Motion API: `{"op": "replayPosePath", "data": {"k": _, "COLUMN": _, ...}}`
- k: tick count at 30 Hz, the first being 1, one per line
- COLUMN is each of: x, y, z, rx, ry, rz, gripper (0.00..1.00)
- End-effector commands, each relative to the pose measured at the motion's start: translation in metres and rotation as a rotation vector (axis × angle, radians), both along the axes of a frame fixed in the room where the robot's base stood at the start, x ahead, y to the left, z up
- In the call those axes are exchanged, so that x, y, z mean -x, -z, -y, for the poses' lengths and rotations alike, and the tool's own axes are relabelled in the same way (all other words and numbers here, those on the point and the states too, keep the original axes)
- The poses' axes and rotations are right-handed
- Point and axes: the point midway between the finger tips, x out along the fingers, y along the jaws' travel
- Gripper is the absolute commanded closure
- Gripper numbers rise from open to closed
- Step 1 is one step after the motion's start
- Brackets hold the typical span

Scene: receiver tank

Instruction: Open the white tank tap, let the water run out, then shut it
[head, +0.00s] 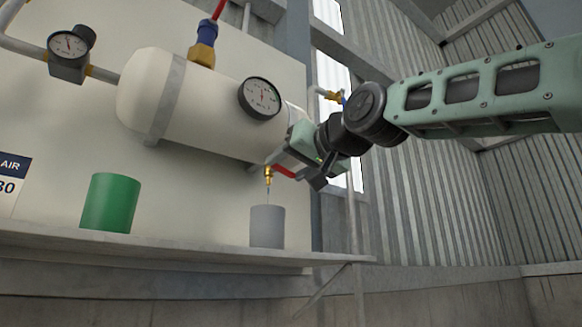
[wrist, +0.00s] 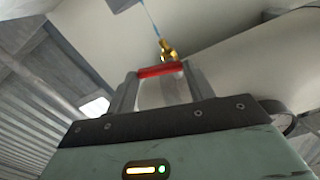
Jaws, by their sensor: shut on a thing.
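The white tank (head: 205,110) lies along the panel in the head view. Its brass tap (head: 268,174) hangs below the tank, with a red lever (head: 285,172) reaching out to the right; in the wrist view the brass tap (wrist: 168,48) is just beyond the red lever (wrist: 160,70). A thin blue stream of water (head: 268,193) runs from the tap down to the grey cup (head: 267,227) and also shows in the wrist view (wrist: 152,20). My gripper (wrist: 158,77) is shut on the red lever, one finger at each side. The cup's inside is hidden.
A green cup (head: 110,203) stands on the shelf (head: 180,247), left of the grey cup. A round gauge (head: 260,98) is on the tank just above the tap. A regulator (head: 70,55) is on the pipe at upper left. The shelf between the cups is clear.

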Motion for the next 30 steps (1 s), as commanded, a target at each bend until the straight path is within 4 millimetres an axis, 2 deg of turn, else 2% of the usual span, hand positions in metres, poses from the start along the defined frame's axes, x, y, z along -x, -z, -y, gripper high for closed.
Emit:
{"op": "replayPosePath", "data": {"k": 18, "x": 0.0008, "y": 0.0094, "z": -0.0014, "rx": -0.46, "ry": 0.001, "rz": -0.311, "gripper": 0.7}}
{"op": "replayPosePath", "data": {"k": 30, "x": 0.0021, "y": 0.0111, "z": -0.0033, "rx": -0.63, "ry": 0.001, "rz": -0.426, "gripper": 0.7}}
